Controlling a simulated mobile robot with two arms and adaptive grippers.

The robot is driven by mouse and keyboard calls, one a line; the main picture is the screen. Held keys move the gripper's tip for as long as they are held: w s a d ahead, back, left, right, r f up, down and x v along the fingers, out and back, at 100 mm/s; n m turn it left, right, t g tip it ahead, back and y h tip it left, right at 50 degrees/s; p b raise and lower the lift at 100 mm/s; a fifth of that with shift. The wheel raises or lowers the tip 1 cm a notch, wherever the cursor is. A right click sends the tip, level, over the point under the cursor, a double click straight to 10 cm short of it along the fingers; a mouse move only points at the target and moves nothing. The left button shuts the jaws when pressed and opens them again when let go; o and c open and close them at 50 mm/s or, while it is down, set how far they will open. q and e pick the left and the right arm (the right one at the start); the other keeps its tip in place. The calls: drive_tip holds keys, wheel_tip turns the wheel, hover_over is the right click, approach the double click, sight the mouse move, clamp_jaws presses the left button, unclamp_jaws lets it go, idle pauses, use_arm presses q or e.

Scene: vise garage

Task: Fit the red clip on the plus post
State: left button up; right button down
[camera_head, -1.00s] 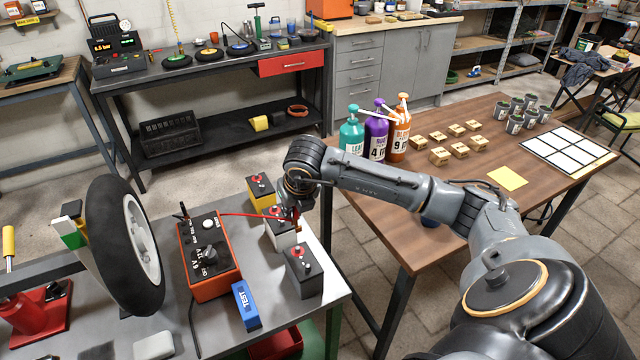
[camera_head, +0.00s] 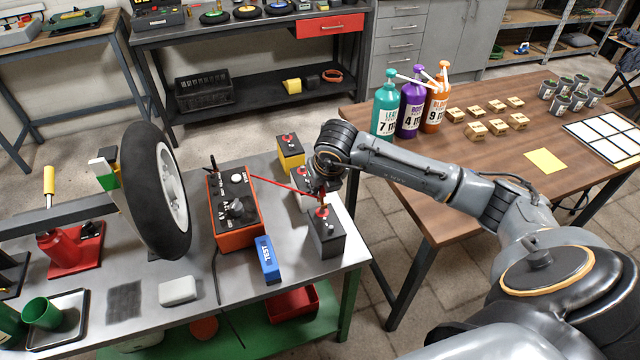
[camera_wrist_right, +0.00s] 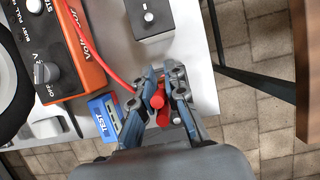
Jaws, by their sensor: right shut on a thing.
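My right gripper (camera_head: 324,190) is shut on the red clip (camera_wrist_right: 157,101), which shows between its fingertips in the wrist view. In the head view the gripper is low over the front dark battery (camera_head: 326,240). Red shows at the top of that battery, but I cannot tell clip from post there, nor whether they touch. A red lead (camera_head: 272,186) runs from the orange tester (camera_head: 234,210) to the gripper. A battery with a yellow body (camera_head: 290,157) stands behind; the middle battery (camera_head: 299,187) is partly hidden by the gripper. My left gripper is not in view.
A blue TEST block (camera_head: 267,258) lies beside the tester. A wheel (camera_head: 160,195) stands to its left. The grey bench's right edge is close to the batteries. A wooden table (camera_head: 420,190) with bottles (camera_head: 412,108) and small blocks stands to the right, under my right arm.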

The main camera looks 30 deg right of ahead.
drive_tip(key=shift+f, duration=0.1)
idle(0.6)
drive_tip(key=shift+b, duration=0.4)
idle(0.5)
drive_tip(key=shift+f+b, duration=0.3)
drive_tip(key=shift+b, duration=0.15)
drive_tip(key=shift+f+b, duration=0.5)
drive_tip(key=shift+b, duration=0.05)
drive_tip(key=shift+f, duration=0.1)
drive_tip(key=shift+f+b, duration=0.35)
drive_tip(key=shift+b, duration=0.45)
idle(0.5)
idle(0.3)
